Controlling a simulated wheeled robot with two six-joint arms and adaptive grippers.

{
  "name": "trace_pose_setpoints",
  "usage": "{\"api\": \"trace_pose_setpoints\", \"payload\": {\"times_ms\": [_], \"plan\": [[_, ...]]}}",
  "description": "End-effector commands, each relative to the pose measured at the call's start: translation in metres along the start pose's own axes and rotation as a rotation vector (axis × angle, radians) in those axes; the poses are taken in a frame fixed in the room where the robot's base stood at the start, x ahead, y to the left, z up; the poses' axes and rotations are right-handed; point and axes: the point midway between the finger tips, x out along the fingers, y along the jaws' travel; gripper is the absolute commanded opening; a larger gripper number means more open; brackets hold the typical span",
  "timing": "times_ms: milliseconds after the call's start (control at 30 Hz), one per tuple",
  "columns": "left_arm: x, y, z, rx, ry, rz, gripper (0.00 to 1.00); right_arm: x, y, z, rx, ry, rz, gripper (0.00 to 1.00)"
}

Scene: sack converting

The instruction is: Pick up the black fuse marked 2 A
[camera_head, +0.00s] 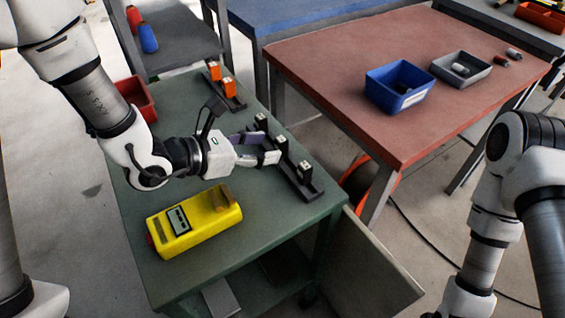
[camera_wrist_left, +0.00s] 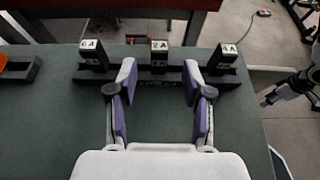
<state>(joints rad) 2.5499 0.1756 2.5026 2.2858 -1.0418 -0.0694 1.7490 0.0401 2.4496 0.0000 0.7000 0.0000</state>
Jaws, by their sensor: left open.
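The black fuse marked 2 A (camera_wrist_left: 159,50) stands upright in the middle of a dark rack (camera_wrist_left: 140,78), between black fuses marked 6 A (camera_wrist_left: 92,52) and 4 A (camera_wrist_left: 224,58). In the head view it is the middle black fuse (camera_head: 281,145) of the rack (camera_head: 314,192). My left gripper (camera_head: 271,146) is open and empty, low over the green table. In the left wrist view its fingers (camera_wrist_left: 158,84) point at the rack, with the 2 A fuse ahead between them. My right gripper (camera_wrist_left: 278,93) shows small at the right edge of that view; its jaws are unclear.
A yellow meter (camera_head: 195,222) lies on the green table (camera_head: 255,230), nearer than my left gripper. Orange fuses (camera_head: 227,87) stand in another rack behind. A red bin (camera_head: 137,98) is at the left edge. A red table (camera_head: 330,60) carries a blue bin (camera_head: 398,90) and a grey tray (camera_head: 440,66).

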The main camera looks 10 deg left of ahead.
Motion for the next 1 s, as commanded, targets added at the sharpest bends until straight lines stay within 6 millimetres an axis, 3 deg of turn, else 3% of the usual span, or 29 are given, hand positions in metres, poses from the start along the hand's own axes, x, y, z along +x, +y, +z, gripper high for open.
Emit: {"api": "trace_pose_setpoints", "payload": {"times_ms": [33,167,433,667,700,833,1000], "plan": [[0.003,0.000,-0.004,0.003,-0.001,0.002,0.50,0.010,0.000,0.000,0.000,0.000,0.000,0.40],[0.007,0.000,0.001,0.003,0.003,0.004,0.50,0.008,0.000,0.000,0.000,0.001,0.000,0.40],[0.048,0.001,0.003,0.003,0.003,0.003,0.50,0.003,0.000,0.000,0.000,0.001,0.000,0.40],[0.053,0.001,0.003,-0.001,0.001,0.004,0.50,0.004,0.000,0.000,0.000,0.001,0.000,0.40],[0.053,0.001,0.003,-0.001,0.001,0.004,0.46,0.004,0.000,0.000,0.000,0.001,0.000,0.40],[0.053,0.001,0.003,-0.001,0.001,0.004,0.00,0.004,0.000,0.000,0.000,0.000,0.000,0.40],[0.053,0.001,0.003,-0.001,0.001,0.004,0.00,0.004,0.000,0.000,0.000,0.001,0.000,0.40]]}}
